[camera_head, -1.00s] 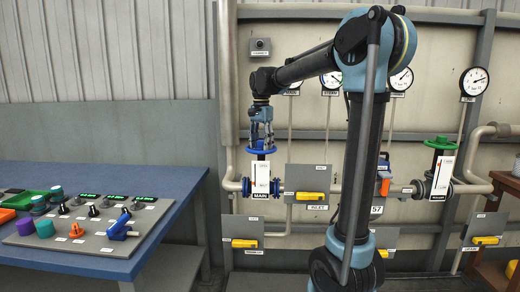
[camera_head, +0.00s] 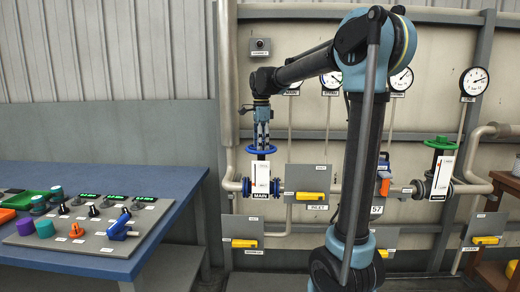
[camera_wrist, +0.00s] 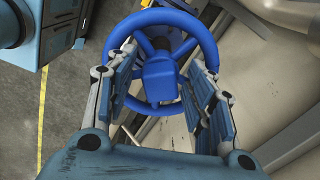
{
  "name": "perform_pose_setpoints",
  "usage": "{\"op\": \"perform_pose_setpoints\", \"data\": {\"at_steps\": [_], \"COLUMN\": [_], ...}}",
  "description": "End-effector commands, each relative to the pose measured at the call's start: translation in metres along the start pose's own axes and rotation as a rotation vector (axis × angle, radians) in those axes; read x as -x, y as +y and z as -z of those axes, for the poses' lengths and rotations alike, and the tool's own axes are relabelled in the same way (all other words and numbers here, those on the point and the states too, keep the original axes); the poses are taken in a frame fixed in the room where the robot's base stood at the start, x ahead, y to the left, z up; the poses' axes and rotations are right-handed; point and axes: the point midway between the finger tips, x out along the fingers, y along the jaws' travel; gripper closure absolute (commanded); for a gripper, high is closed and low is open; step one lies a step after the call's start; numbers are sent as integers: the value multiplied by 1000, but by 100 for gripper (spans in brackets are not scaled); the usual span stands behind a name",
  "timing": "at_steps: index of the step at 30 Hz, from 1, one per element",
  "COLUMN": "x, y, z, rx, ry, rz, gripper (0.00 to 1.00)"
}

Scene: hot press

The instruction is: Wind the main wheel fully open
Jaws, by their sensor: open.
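The blue main wheel (camera_head: 261,150) sits on top of its valve on the left of the pipe wall, above a white plate with a scale and the MAIN label (camera_head: 264,196). In the wrist view the wheel (camera_wrist: 207,38) fills the upper middle, with its hub and spokes showing. My gripper (camera_head: 261,143) points down over the wheel. In the wrist view its two fingers (camera_wrist: 163,95) are apart, one on each side of the blue hub. I cannot tell whether the fingers touch the spokes or rim.
A green wheel (camera_head: 441,143) stands on another valve at the right. Yellow-handled boxes (camera_head: 312,195) and round gauges (camera_head: 473,81) are on the wall. A blue table (camera_head: 150,179) with a control panel (camera_head: 84,237) is at the left.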

Motion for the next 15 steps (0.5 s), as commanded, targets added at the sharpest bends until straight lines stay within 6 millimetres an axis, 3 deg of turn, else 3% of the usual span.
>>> {"op": "perform_pose_setpoints", "data": {"at_steps": [15], "x": [0], "y": [0], "z": [0], "rx": [-290], "ry": [0], "rz": [0], "gripper": [50]}}
